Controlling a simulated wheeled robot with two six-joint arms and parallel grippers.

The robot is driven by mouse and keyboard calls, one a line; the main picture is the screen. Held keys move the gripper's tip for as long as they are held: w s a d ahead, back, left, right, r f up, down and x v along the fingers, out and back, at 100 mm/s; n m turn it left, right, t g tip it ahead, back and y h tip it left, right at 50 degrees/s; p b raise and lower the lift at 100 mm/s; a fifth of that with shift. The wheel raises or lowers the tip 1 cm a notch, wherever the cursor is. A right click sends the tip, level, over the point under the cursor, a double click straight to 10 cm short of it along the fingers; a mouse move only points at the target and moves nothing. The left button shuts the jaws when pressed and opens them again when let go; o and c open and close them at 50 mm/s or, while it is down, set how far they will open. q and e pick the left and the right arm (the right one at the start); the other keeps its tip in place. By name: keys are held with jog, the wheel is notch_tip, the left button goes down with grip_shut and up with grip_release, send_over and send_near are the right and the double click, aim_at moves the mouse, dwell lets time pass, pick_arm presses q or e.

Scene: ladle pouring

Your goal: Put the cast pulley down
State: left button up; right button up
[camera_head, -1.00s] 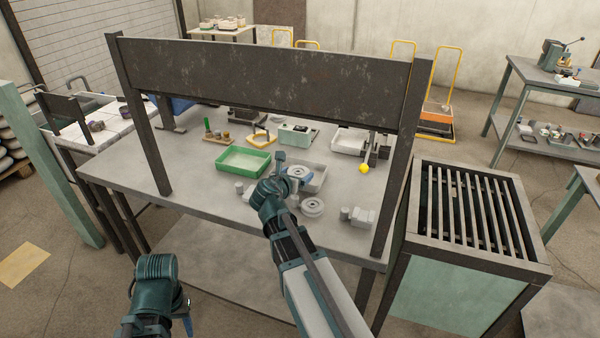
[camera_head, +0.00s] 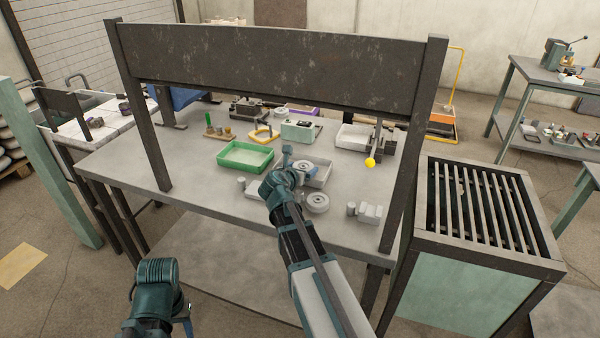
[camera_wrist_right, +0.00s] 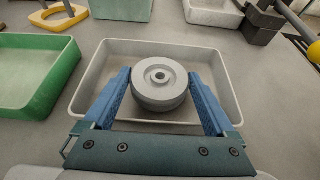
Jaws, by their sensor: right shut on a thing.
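The cast pulley (camera_wrist_right: 160,84), a grey grooved wheel with a central hole, is between the blue fingers of my right gripper (camera_wrist_right: 159,75). The right gripper (camera_head: 295,168) is shut on it. In the wrist view the pulley is within the outline of a light grey tray (camera_wrist_right: 225,75); I cannot tell whether it touches the tray floor. The tray also shows in the head view (camera_head: 322,177), partly hidden by my right arm. My left gripper (camera_head: 188,322) hangs low in front of the table, mostly hidden by its own arm; its jaws are unclear.
A green tray (camera_head: 246,157) is left of the grey tray. Another grey wheel (camera_head: 317,202) and a stepped grey block (camera_head: 370,213) are nearer the table front. A dark beam (camera_head: 270,52) spans above the table (camera_head: 170,212).

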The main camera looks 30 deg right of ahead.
jog(key=shift+f, duration=0.1)
jog(key=o, duration=1.2)
jog(key=shift+o, duration=0.2)
jog(key=shift+r, duration=0.2)
jog(key=p+v, duration=0.4)
jog(key=v, duration=0.8)
jog(key=shift+w+a, duration=0.1)
